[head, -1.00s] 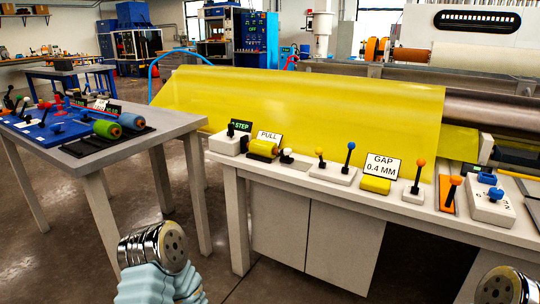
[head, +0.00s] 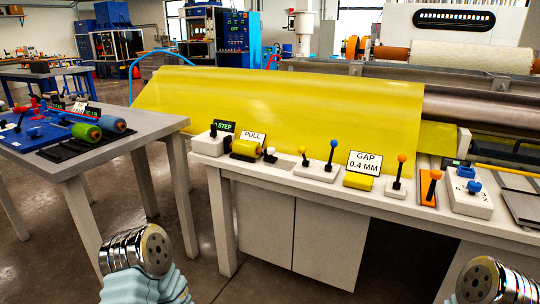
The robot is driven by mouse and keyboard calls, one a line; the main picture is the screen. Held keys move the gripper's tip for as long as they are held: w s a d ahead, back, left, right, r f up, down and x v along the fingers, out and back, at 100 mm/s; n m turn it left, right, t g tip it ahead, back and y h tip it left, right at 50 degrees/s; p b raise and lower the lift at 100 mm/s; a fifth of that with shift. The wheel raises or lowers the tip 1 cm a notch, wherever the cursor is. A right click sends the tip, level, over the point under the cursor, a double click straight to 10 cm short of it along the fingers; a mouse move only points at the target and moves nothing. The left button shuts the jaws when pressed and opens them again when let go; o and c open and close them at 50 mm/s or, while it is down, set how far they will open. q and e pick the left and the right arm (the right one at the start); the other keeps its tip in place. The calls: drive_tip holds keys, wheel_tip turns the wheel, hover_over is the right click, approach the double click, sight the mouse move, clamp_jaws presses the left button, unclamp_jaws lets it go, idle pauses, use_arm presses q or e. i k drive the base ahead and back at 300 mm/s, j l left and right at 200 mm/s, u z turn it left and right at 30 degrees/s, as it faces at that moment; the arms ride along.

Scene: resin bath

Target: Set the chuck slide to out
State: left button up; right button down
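No label in view reads chuck, so I cannot tell which control is the chuck slide. On the long bench stand a black lever by the STEP sign (head: 222,126), a yellow roller (head: 245,149) by the PULL sign (head: 251,138), a base with yellow and blue knobs (head: 317,171), and an orange-knobbed lever (head: 398,176) right of the GAP 0.4 MM sign (head: 364,163). My arms' silver ends show at the bottom left and bottom right, below the bench. No gripper fingers show.
A yellow sheet (head: 280,105) hangs behind the controls. The left table (head: 120,145) carries a blue panel with levers and green and blue rollers. The long bench's front edge (head: 300,190) faces me. Open floor lies between the two tables.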

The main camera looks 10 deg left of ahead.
sight(270, 151)
drive_tip(key=i+j+z, duration=0.15)
drive_tip(key=j, duration=0.2)
drive_tip(key=i+j+z, duration=0.2)
drive_tip(key=j, duration=0.15)
drive_tip(key=i+j+z, duration=0.15)
drive_tip(key=j, duration=0.2)
